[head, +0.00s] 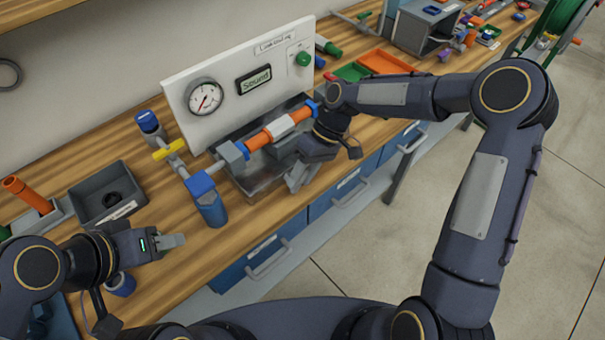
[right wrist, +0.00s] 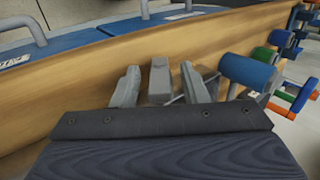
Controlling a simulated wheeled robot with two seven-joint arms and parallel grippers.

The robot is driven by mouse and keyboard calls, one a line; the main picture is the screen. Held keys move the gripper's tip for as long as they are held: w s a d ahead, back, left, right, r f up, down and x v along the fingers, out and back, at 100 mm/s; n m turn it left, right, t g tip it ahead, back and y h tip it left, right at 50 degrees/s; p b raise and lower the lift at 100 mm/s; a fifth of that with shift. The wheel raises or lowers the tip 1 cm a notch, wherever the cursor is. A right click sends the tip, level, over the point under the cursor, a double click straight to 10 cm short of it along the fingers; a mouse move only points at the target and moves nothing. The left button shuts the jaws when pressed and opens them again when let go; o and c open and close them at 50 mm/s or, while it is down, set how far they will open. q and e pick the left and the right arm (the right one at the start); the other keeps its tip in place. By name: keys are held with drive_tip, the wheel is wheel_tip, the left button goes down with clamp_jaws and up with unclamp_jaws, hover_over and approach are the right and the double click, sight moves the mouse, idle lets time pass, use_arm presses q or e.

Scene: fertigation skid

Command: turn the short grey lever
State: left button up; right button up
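In the right wrist view, a short grey block (right wrist: 160,78), which looks like the short grey lever, stands between the two fingers of my right gripper (right wrist: 160,88). A gap shows on each side of it, so the fingers are open around it and do not visibly touch it. In the head view, my right gripper (head: 300,177) is at the front of the skid, below the orange pipe (head: 273,132). The lever cannot be told apart there. My left gripper (head: 174,242) is over the bench at the lower left, away from the skid; its finger gap is unclear.
The skid has a white panel (head: 236,60) with a gauge (head: 205,98) and a green button (head: 303,58). A yellow-handled valve (head: 168,149) and a blue cylinder (head: 211,208) stand left of the pipe. A grey bin (head: 88,205) is further left. Blue drawers (head: 330,207) lie below.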

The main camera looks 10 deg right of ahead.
drive_tip(key=v, duration=0.7)
drive_tip(key=shift+d+r+b, duration=0.2)
drive_tip(key=shift+r+b, duration=0.1)
drive_tip(key=shift+b, duration=0.1)
drive_tip(key=shift+w, duration=0.15)
